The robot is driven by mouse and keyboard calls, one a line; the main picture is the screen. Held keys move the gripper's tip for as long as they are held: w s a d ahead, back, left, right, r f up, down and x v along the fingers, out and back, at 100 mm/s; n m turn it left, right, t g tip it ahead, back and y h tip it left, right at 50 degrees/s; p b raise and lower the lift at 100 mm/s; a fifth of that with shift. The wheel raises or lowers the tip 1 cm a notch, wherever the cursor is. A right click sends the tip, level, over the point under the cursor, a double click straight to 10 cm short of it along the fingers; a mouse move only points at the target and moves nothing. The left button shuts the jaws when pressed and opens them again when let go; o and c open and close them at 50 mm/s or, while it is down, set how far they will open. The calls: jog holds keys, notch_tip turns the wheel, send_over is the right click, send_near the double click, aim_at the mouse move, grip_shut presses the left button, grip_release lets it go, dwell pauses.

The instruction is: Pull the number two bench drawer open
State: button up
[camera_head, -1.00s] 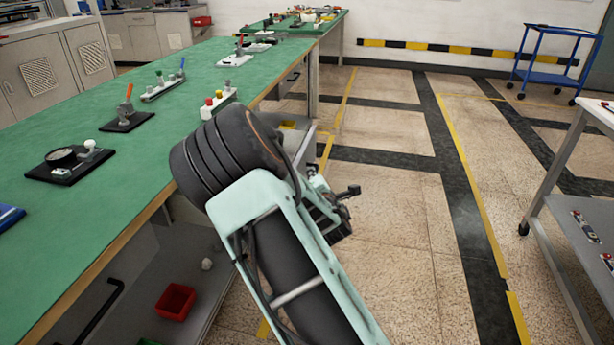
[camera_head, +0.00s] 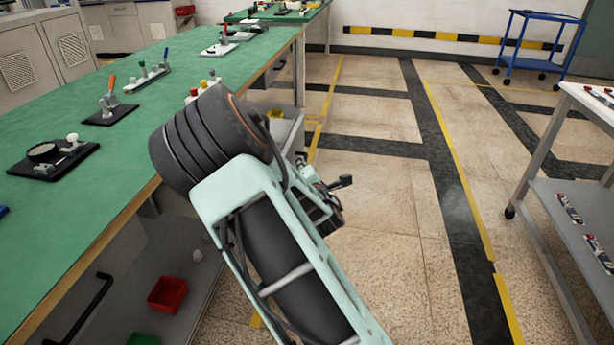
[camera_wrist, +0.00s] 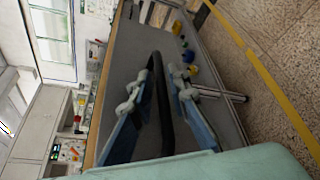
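The green-topped bench (camera_head: 120,185) runs along the left in the head view. A black bar handle (camera_head: 88,312) shows under its near edge at lower left. I cannot read any drawer number, so I cannot tell which drawer it belongs to. My gripper is mostly hidden behind my wrist in the head view. In the wrist view my gripper (camera_wrist: 156,80) has its two blue-grey fingers apart. A curved black bar or cable shows between and behind them; I cannot tell whether it is a handle or touched. No drawer is clearly seen open.
A red bin (camera_head: 167,294) sits on the bench's lower shelf. Tool stands, including a black gauge stand (camera_head: 50,158), are on the bench top. A grey shelved table (camera_head: 560,215) stands at right and a blue cart (camera_head: 540,45) at the back. The floor between is clear.

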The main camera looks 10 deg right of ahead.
jog(key=v, duration=1)
jog(key=shift+s, duration=0.2)
jog(key=shift+r, duration=0.1)
